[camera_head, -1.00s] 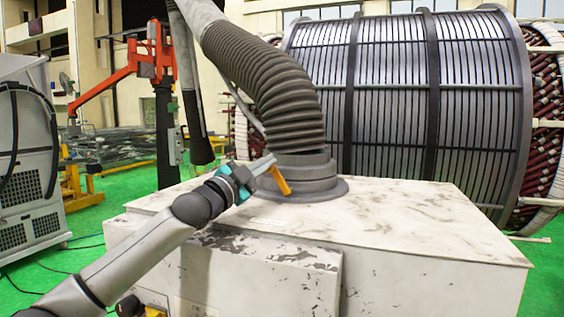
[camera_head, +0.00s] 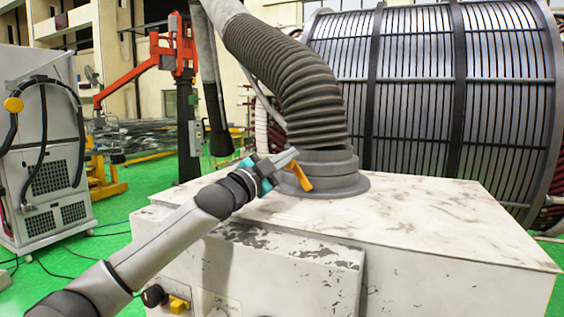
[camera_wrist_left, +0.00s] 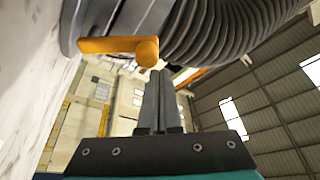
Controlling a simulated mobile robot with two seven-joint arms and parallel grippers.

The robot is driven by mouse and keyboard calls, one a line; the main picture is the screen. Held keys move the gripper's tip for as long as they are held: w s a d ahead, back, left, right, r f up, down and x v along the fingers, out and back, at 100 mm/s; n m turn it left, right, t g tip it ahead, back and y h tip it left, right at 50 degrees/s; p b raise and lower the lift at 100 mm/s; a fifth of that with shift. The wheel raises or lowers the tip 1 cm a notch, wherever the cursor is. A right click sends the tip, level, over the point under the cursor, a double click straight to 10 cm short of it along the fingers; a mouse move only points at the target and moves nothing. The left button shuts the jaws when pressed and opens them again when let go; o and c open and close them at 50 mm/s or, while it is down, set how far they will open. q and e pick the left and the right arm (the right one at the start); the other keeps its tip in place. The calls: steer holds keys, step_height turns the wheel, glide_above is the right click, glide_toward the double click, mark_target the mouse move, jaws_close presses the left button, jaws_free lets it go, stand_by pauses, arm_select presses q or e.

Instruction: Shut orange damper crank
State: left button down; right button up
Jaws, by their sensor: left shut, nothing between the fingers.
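The orange damper crank (camera_head: 301,176) sits on the near side of the grey duct collar (camera_head: 322,171), on top of the white cabinet. In the left wrist view the crank (camera_wrist_left: 118,46) lies just beyond my fingertips, with its round end to the right and its arm pointing left toward the collar. My left gripper (camera_head: 292,156) is shut and empty, its tips at the crank's upper end. In the wrist view the left gripper (camera_wrist_left: 159,78) shows its fingers together below the crank; I cannot tell whether they touch it. My right gripper is not in view.
A ribbed hose (camera_head: 300,85) rises from the collar. The worn white cabinet (camera_head: 430,222) has a clear top to the right. A large stator (camera_head: 430,90) stands behind. A grey machine (camera_head: 42,150) stands at left on green floor.

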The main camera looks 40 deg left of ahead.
arm_select(q)
steer(key=s+d+b, duration=0.2)
steer(key=s+b, duration=0.2)
steer(key=s, duration=0.5)
steer(key=shift+f, duration=0.35)
steer(key=shift+s, duration=0.15)
stand_by(0.5)
